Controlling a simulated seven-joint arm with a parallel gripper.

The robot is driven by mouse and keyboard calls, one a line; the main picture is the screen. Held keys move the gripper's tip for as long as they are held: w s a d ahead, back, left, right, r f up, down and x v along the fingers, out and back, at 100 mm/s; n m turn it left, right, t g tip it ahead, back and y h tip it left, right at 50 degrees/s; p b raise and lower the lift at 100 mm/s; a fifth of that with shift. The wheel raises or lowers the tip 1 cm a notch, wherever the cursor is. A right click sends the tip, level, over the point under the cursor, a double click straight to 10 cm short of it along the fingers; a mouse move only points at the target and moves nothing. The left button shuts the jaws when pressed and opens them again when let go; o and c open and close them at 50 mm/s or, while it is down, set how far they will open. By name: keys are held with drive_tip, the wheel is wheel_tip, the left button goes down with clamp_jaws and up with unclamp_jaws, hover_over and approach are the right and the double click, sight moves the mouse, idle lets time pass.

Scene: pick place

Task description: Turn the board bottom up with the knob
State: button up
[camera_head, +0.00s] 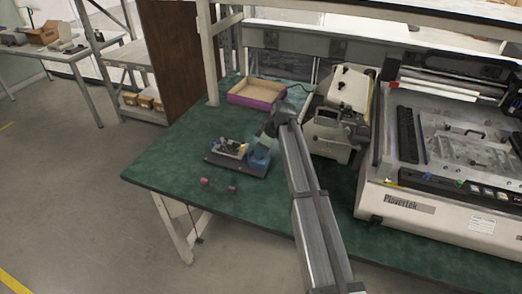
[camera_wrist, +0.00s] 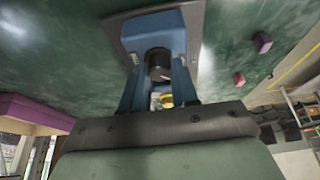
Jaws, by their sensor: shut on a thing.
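The board (camera_head: 232,149), pale with small parts on it, sits in a holder on a dark base (camera_head: 222,162) on the green bench. A blue block (camera_head: 260,160) stands at the holder's right end. In the wrist view the dark round knob (camera_wrist: 158,60) sticks out of the blue block (camera_wrist: 150,28). My gripper (camera_wrist: 158,78) has a finger on each side of the knob and is shut on it. In the head view my gripper (camera_head: 268,132) reaches the block and hides the knob. The board cannot be made out clearly in the wrist view.
Two small pinkish blocks, one (camera_head: 204,181) and another (camera_head: 232,188), lie in front of the holder. A purple-sided tray (camera_head: 257,93) stands behind it. A beige machine (camera_head: 338,115) stands to the right. The bench's front left is mostly clear.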

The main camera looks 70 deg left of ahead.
clamp_jaws()
drive_tip(key=shift+m, duration=0.3)
drive_tip(key=m, duration=0.1)
drive_tip(key=m+t+y, duration=0.1)
drive_tip(key=m, duration=0.1)
drive_tip(key=shift+s+d+m, duration=0.15)
drive_tip(key=shift+m, duration=0.15)
drive_tip(key=m+t, duration=0.2)
drive_tip(key=m, duration=0.2)
drive_tip(key=shift+s+m, duration=0.1)
drive_tip(key=shift+m, duration=0.2)
drive_tip(key=m+t, duration=0.1)
drive_tip(key=m, duration=0.3)
drive_tip(key=shift+s+m+t, duration=0.1)
drive_tip(key=shift+m+t, duration=0.2)
drive_tip(key=shift+t, duration=0.1)
drive_tip(key=shift+m+t+h, duration=0.5)
drive_tip(key=shift+m+t, duration=0.2)
drive_tip(key=shift+m, duration=1.4)
